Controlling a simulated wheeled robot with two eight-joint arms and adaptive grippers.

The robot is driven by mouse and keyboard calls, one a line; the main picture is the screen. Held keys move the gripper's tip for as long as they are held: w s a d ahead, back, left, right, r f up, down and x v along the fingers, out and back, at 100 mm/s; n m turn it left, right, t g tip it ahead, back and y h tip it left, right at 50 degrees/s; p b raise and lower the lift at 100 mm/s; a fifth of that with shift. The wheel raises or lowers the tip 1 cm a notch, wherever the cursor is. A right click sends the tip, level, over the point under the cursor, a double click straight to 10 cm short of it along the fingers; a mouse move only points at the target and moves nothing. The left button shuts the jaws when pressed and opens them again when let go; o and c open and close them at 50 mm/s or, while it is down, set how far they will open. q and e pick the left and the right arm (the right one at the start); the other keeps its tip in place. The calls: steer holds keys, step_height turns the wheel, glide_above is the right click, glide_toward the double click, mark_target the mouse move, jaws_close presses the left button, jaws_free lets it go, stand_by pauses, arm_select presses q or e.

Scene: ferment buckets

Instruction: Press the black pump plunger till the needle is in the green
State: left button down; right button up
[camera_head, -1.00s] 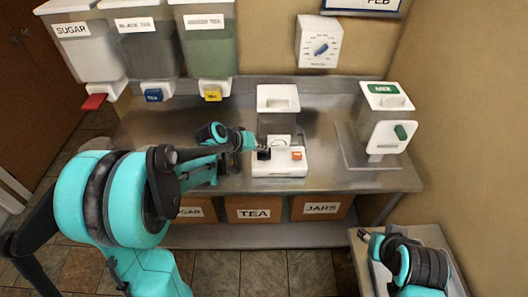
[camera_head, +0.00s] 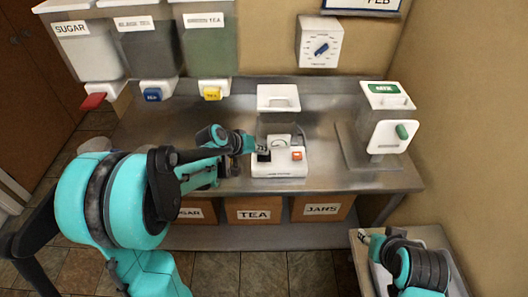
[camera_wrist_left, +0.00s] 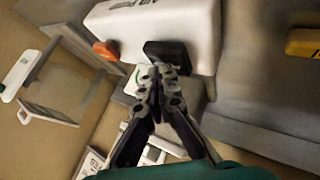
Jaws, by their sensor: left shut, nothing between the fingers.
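The white pump unit (camera_head: 278,169) stands on the steel counter with a black plunger (camera_head: 263,157) on its left and an orange button (camera_head: 297,155) on its right. Its round gauge (camera_head: 281,140) is behind them; the needle is too small to read. The left wrist view also shows the black plunger (camera_wrist_left: 168,52) and a partly hidden gauge. My left gripper (camera_head: 262,148) is shut and empty, its tips right at the plunger; I cannot tell whether they touch it. My right gripper (camera_head: 365,238) is low at the right, away from the pump, its jaws unclear.
A clear container with a white top (camera_head: 278,97) stands behind the pump. A white dispenser with a green label (camera_head: 384,120) is to its right. Bins labelled sugar and tea hang at the upper left. Boxes (camera_head: 253,210) sit under the counter.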

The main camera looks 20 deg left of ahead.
arm_select(q)
steer(key=shift+f+b, duration=0.4)
steer(key=shift+f, duration=0.15)
steer(key=shift+r, duration=0.15)
stand_by(0.5)
steer(key=shift+r+p, duration=1.5)
steer(key=shift+r, duration=0.35)
steer(key=shift+r+p, duration=1.95)
steer(key=shift+r, duration=0.6)
step_height(320, 180, up, 4)
steer(key=p, duration=0.6)
glide_above(262, 156)
steer(key=shift+w+f+b, duration=0.15)
steer(key=shift+b, duration=0.25)
steer(key=shift+f, duration=0.15)
